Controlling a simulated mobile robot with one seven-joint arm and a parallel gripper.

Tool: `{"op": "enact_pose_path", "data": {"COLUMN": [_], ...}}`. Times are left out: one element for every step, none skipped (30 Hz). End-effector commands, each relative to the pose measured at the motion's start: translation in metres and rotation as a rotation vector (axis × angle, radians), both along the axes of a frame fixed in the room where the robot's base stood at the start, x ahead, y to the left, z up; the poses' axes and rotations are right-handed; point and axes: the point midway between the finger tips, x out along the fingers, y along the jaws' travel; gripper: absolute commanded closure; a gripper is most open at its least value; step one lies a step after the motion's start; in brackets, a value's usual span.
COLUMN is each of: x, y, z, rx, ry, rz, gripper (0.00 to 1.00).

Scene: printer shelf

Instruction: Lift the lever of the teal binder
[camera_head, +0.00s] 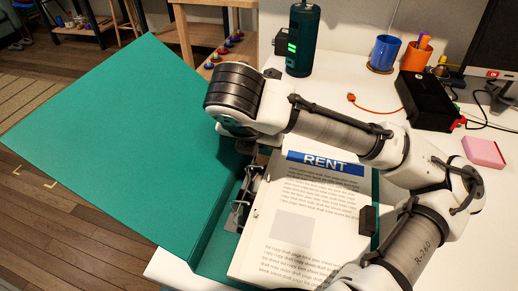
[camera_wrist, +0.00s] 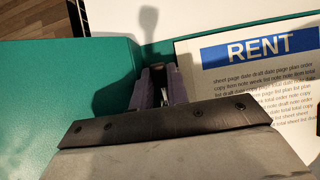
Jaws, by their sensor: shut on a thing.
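The teal binder (camera_head: 110,135) lies open on the white table. Its cover spreads to the left, past the table edge. Its metal ring mechanism (camera_head: 243,195) shows beside a stack of printed pages (camera_head: 305,215) headed RENT. My gripper hangs over the far end of the mechanism; in the head view my wrist hides its fingers and the lever. In the wrist view my gripper (camera_wrist: 160,80) has its purple fingers close together, between the cover (camera_wrist: 55,100) and the pages (camera_wrist: 255,85). They are shut on a small piece that is mostly hidden, apparently the lever.
Behind the binder stand a dark green device (camera_head: 302,40), a blue cup (camera_head: 384,53) and an orange cup (camera_head: 416,56). A black box (camera_head: 426,98) and pink sticky notes (camera_head: 484,152) are at the right. A wooden shelf (camera_head: 205,40) stands behind.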

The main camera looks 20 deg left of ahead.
Motion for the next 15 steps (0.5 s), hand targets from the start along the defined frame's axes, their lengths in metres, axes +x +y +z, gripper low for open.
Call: {"op": "enact_pose_path", "data": {"x": [0.0005,0.0006,0.0006,0.0006,0.0006,0.0006,0.0004,0.0003,-0.0001,-0.0003,-0.0007,-0.0015,-0.0022,-0.0026,-0.0030], "y": [0.0000,0.0000,0.0000,0.0000,0.0000,-0.0001,-0.0001,-0.0001,-0.0002,-0.0003,-0.0004,-0.0005,-0.0005,-0.0006,-0.0007], "z": [0.0010,0.0010,0.0010,0.0011,0.0011,0.0010,0.0011,0.0012,0.0015,0.0018,0.0022,0.0029,0.0035,0.0042,0.0052], "rx": [0.002,0.002,0.002,0.002,0.001,0.001,0.001,0.001,0.001,0.001,0.001,0.001,0.001,0.001,0.001], "ry": [-0.003,-0.002,-0.002,-0.002,-0.002,-0.002,-0.005,-0.009,-0.017,-0.027,-0.038,-0.055,-0.069,-0.083,-0.102], "rz": [-0.001,-0.001,-0.001,-0.001,-0.002,-0.002,-0.002,-0.002,-0.002,-0.002,-0.002,-0.001,-0.001,-0.001,-0.001], "gripper": [0.92,0.92,0.92,0.92,0.92,0.92,0.92,0.92,0.92,0.92,0.92,0.92,0.92,0.92,0.92]}}
